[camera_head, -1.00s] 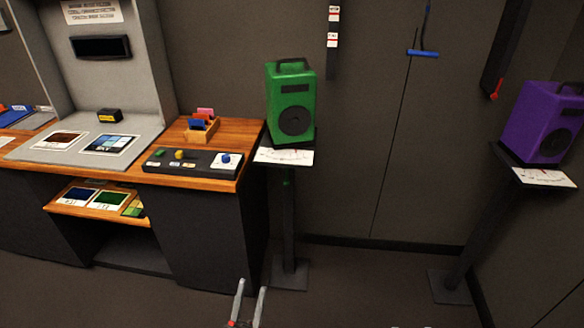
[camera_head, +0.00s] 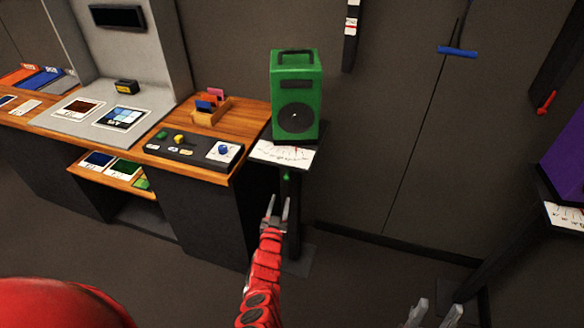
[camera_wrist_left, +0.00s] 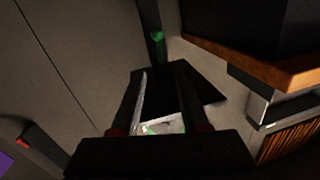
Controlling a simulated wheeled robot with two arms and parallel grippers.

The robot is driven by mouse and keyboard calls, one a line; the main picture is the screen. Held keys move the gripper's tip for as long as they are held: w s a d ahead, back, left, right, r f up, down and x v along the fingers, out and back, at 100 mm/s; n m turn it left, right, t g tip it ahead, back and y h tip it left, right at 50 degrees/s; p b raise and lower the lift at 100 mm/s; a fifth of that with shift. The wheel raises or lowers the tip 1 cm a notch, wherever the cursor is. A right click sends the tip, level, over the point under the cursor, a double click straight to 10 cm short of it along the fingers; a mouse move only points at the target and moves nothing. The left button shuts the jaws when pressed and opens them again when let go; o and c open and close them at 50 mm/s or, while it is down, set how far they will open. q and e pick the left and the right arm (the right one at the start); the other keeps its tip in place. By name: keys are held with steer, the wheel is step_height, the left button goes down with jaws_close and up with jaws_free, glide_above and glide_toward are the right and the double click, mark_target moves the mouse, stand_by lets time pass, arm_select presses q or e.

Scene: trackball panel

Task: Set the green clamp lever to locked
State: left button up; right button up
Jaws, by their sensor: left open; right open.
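The green clamp lever (camera_head: 286,177) shows as a small green part on the dark stand column (camera_head: 292,215), under the green speaker (camera_head: 297,95). Its exact angle is too small to tell. My left gripper (camera_head: 278,204) is open and empty, just below the lever and apart from it. In the left wrist view a green part, apparently the lever (camera_wrist_left: 157,36), lies beyond the open jaws of my left gripper (camera_wrist_left: 163,75). My right gripper (camera_head: 434,306) is open at the bottom edge, far from the stand.
A wooden desk (camera_head: 215,172) with a control panel (camera_head: 190,149) stands left of the stand. A white card (camera_head: 283,154) juts out under the green speaker. A purple speaker (camera_head: 567,165) stands at the right. The floor between the stands is clear.

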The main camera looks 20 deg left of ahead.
arm_select(q)
steer(key=b, duration=1.1)
glide_toward(288, 171)
steer(key=w, duration=0.4)
steer(key=shift+a+f, duration=0.35)
steer(key=shift+f, duration=0.05)
steer(key=w+b, duration=0.2)
steer(key=w+a+b, duration=0.1)
steer(key=w+b, duration=0.1)
steer(key=w, duration=0.1)
steer(key=shift+r, duration=0.25)
steer(key=shift+w, duration=0.35)
steer(key=shift+w+d+r+b, duration=0.1)
steer(key=shift+w+r+b, duration=0.1)
steer(key=shift+w+b, duration=0.25)
jaws_close()
